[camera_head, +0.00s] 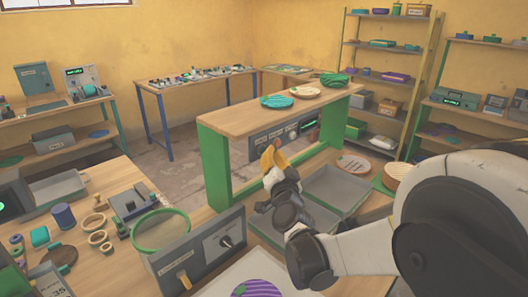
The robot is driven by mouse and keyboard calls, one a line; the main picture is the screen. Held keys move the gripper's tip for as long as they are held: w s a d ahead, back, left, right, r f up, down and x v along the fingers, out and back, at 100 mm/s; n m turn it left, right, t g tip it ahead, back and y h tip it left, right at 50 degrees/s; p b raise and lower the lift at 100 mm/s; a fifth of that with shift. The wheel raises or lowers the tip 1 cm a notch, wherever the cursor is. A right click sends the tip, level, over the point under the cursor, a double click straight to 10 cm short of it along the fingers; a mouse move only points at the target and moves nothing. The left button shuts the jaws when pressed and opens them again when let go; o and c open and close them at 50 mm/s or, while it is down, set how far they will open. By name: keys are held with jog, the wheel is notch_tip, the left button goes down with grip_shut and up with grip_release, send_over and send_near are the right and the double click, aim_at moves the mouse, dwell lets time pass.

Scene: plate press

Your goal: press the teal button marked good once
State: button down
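A grey control panel (284,129) stands under the raised wooden shelf with green sides. Small labels run along its top, with dark round controls below them and a lit green display (311,123) at its right end. The label words are too small to read, and I cannot pick out a teal button marked good. My gripper (273,154), with yellow-orange fingers, is in front of the panel's lower left part and hides some of it. Whether it touches the panel cannot be told. Its fingers look close together, but any gap is not clear. No held object shows.
Grey trays (336,190) lie below and right of my gripper. Plates (277,102) rest on the raised shelf. Several small items crowd the left table.

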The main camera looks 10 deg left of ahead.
jog(key=shift+w+a, duration=0.2)
jog(key=shift+a, duration=0.15)
dwell(0.5)
dwell(0.3)
jog(key=shift+s+d, duration=0.45)
jog(key=shift+d, duration=0.25)
jog(key=shift+s+d+b, duration=0.15)
jog(key=shift+s+d, duration=0.25)
jog(key=shift+d, duration=0.3)
jog(key=shift+s+d+b, duration=0.1)
jog(key=shift+s+d, duration=0.35)
jog(key=shift+d, duration=0.3)
jog(key=shift+s+d+b, duration=0.15)
jog(key=shift+s+d, duration=0.25)
jog(key=shift+d, duration=0.3)
jog(key=shift+d, duration=0.1)
jog(key=s+d+f+n+g+h, duration=0.1)
jog(key=s+d+f+g+h, duration=0.1)
jog(key=s+d, duration=0.7)
jog(key=s+d+f+n+g+h, duration=0.1)
jog(key=s+d+f+g+h, duration=0.2)
jog(key=s+d, duration=0.7)
jog(key=s+d+f+g+h, duration=0.2)
jog(key=s+d+f+g, duration=0.2)
jog(key=s+d, duration=0.6)
jog(key=shift+s+n+g+h, duration=0.2)
jog(key=shift+n+g+h, duration=0.15)
jog(key=shift+g, duration=0.35)
